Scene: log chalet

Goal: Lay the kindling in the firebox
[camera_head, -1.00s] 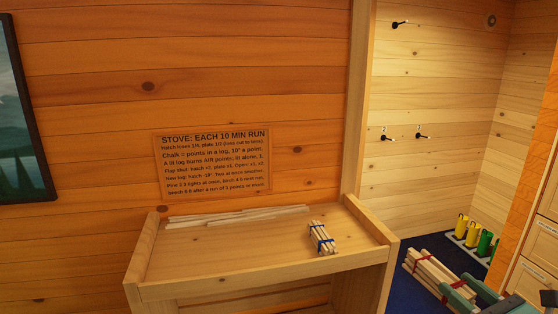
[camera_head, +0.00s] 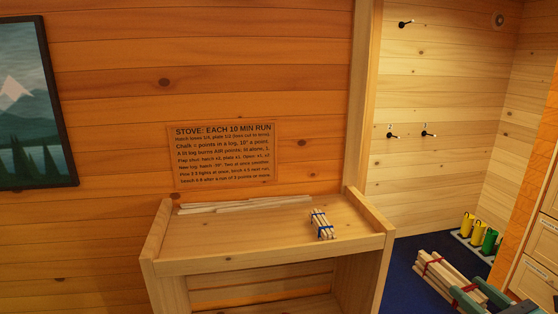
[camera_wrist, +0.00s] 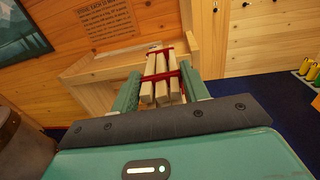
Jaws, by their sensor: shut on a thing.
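My gripper (camera_wrist: 161,76) is shut on a bundle of pale split sticks (camera_wrist: 161,92) tied with red bands; the sticks lie between its two green fingers. In the head view the same red-tied bundle (camera_head: 437,270) is at the lower right, in front of the blue floor, with part of my gripper (camera_head: 470,297) at the picture's edge. A smaller bundle of thin sticks with blue ties (camera_head: 322,224) lies on the wooden stand's top, apart from my gripper. The firebox is not in view.
The wooden stand (camera_head: 250,262) has raised side boards and loose thin strips (camera_head: 240,204) along its back. A stove notice (camera_head: 222,155) hangs above. Yellow and green cylinders (camera_head: 477,232) stand in a rack at right, near drawers (camera_head: 535,270). Blue floor shows between.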

